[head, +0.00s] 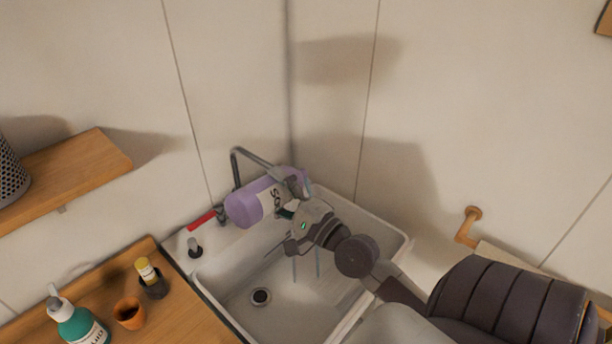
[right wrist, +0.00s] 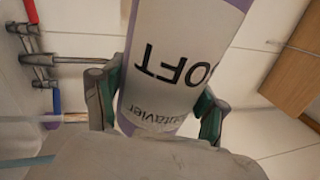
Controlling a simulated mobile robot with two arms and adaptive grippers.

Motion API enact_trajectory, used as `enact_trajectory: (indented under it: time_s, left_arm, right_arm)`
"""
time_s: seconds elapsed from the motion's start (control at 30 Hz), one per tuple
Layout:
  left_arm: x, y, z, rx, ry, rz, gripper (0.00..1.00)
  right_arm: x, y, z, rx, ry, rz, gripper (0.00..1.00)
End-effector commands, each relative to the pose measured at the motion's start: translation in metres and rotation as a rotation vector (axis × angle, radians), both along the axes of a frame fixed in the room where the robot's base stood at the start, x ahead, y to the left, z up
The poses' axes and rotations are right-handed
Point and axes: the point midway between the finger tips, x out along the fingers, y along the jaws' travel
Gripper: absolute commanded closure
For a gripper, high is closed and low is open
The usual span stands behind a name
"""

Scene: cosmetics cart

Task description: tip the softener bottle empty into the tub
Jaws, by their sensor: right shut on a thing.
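The softener bottle (head: 243,208) is purple with a white label and lies tilted well over, close to horizontal, above the back of the tub. My right gripper (head: 291,198) is shut around its labelled middle. In the right wrist view the bottle (right wrist: 178,65) stands between both fingers (right wrist: 160,100), its lettering upside down. Its mouth is hard to make out. The white tub (head: 222,285) is a basin with a dark drain at its bottom. Thin bluish streaks show below the gripper; I cannot tell whether they are liquid. My left gripper is not in view.
A grey tap (head: 236,165) with a red handle (head: 201,221) stands behind the bottle, close to it. A wooden counter at the lower left holds a teal pump bottle (head: 78,324), an orange cup (head: 129,313) and a yellow-capped bottle (head: 147,270). Walls close the corner behind.

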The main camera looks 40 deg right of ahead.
Motion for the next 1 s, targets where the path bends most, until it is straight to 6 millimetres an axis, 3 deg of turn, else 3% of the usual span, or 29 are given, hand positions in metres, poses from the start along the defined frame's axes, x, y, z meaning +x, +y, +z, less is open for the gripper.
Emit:
enact_trajectory:
  time_s: [1.0]
  left_arm:
    - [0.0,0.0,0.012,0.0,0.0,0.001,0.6]
  right_arm:
    - [0.0,-0.003,0.008,0.076,0.01,0.0,0.63]
